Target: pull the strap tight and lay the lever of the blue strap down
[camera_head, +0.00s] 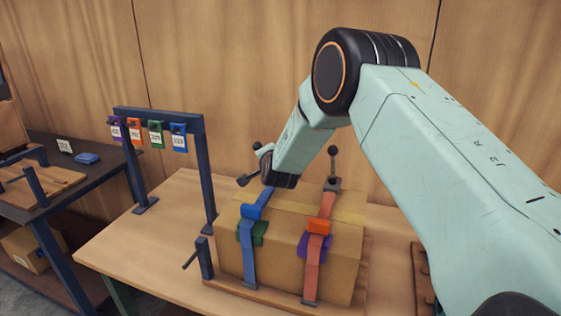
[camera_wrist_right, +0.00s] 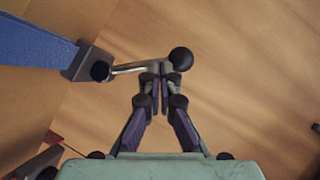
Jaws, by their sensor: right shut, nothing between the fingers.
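The blue strap (camera_head: 248,262) runs over the front of the cardboard box (camera_head: 278,262), through a blue buckle (camera_head: 252,212) and past a green corner piece (camera_head: 260,232). In the right wrist view the blue strap (camera_wrist_right: 35,45) meets a grey bracket (camera_wrist_right: 92,62). From it a metal lever (camera_wrist_right: 135,67) with a black ball end (camera_wrist_right: 180,58) reaches right. My right gripper (camera_wrist_right: 153,78) is shut and empty, its tips right beside or touching the lever near the ball; contact is unclear. In the head view my arm partly hides this spot. My left gripper is not in view.
An orange strap (camera_head: 312,270) with an upright ball-topped lever (camera_head: 333,165) crosses the box to the right. A blue frame (camera_head: 160,113) with several coloured tags stands behind left. The wooden table (camera_head: 150,250) is clear at left. A dark shelf (camera_head: 100,180) stands further left.

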